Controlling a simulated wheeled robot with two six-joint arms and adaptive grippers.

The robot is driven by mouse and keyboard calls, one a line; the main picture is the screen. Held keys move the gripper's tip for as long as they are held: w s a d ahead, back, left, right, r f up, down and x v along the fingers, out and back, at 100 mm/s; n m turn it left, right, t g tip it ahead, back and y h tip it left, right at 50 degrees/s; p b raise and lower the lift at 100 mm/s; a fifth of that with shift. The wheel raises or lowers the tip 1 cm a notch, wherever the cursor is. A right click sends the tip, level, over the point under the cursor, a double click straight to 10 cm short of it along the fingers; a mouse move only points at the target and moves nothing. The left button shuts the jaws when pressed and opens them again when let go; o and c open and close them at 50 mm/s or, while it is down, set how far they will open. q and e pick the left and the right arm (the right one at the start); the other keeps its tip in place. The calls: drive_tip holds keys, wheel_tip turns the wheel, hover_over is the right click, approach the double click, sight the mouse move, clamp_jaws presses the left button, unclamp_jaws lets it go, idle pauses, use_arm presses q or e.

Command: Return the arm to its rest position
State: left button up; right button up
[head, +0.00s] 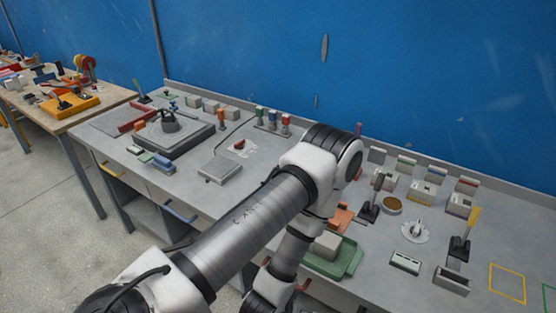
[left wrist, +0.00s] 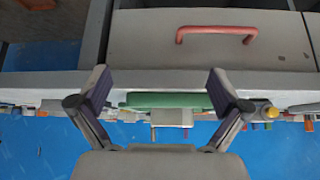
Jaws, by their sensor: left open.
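My left arm (head: 255,215) crosses the head view from the bottom left, bends over the bench and folds back down toward the bottom edge; its gripper is not visible there. In the left wrist view my left gripper (left wrist: 158,82) is open, with nothing between its fingers. It is in front of the bench's front edge, facing a grey drawer (left wrist: 240,58) with a red handle (left wrist: 216,30). That view appears upside down. My right gripper is in neither view.
The grey bench (head: 262,137) stands against a blue wall (head: 420,70). A green tray (head: 347,262) holding a pale block lies near its front edge, below my arm's bend, and also shows in the left wrist view (left wrist: 165,100). A dark mould (head: 185,143) and small parts stand on the left.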

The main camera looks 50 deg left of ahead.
use_arm(q)
drive_tip(key=s+d+f+m+g+h, duration=0.1)
drive_tip(key=s+d+f+g, duration=0.25)
drive_tip(key=s+g, duration=0.5)
wheel_tip(320, 180, down, 7)
drive_tip(key=s+t+b, duration=0.1)
drive_tip(key=s+b, duration=0.1)
drive_tip(key=b, duration=0.3)
drive_tip(key=shift+a+r+b, duration=0.2)
drive_tip(key=shift+a+b, duration=0.15)
drive_tip(key=shift+b, duration=0.05)
drive_tip(key=shift+s+t, duration=0.1)
drive_tip(key=shift+t, duration=0.15)
drive_tip(key=shift+s, duration=0.1)
